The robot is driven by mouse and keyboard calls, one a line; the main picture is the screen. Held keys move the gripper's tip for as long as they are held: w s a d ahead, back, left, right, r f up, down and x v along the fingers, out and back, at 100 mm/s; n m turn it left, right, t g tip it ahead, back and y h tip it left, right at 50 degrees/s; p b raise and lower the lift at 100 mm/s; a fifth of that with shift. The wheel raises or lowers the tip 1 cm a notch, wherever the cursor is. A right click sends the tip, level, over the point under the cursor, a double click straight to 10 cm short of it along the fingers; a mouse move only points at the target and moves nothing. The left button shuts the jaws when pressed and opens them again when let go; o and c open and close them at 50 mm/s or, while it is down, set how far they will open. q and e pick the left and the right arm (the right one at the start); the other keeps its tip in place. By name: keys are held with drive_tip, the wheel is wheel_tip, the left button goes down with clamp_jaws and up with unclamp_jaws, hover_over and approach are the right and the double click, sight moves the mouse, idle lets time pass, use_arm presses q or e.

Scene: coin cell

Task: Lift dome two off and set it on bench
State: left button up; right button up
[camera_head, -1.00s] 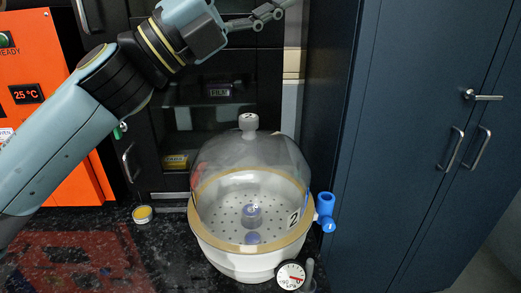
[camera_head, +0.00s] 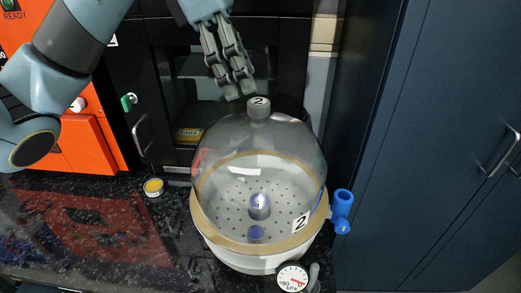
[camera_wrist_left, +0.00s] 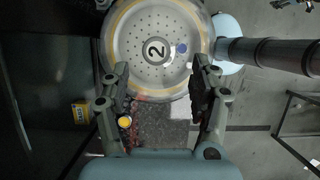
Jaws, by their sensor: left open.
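A small silver item (camera_head: 259,205) shows through the glass on the plate. My left gripper (camera_head: 241,92) points down just above and left of the knob, open and empty. In the left wrist view the knob (camera_wrist_left: 157,50) lies beyond the fingertips (camera_wrist_left: 158,68), between their lines. The right gripper is not in view.
A blue valve (camera_head: 342,205) and a pressure gauge (camera_head: 292,277) stick out from the base's right side and front. A small yellow-topped tin (camera_head: 153,187) stands on the dark speckled bench (camera_head: 120,225) at left. The bench left of the base is mostly clear. A blue cabinet (camera_head: 420,150) stands at right.

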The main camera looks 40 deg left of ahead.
sight(258, 101)
use_arm(q)
drive_tip(key=x, duration=0.2)
drive_tip(key=b+x, duration=0.1)
drive_tip(key=x, duration=0.3)
drive_tip(key=shift+w+d+f, duration=0.1)
drive_tip(key=shift+w+f, duration=0.15)
drive_tip(key=shift+w, duration=0.1)
clamp_jaws()
drive_tip(key=shift+r, duration=0.1)
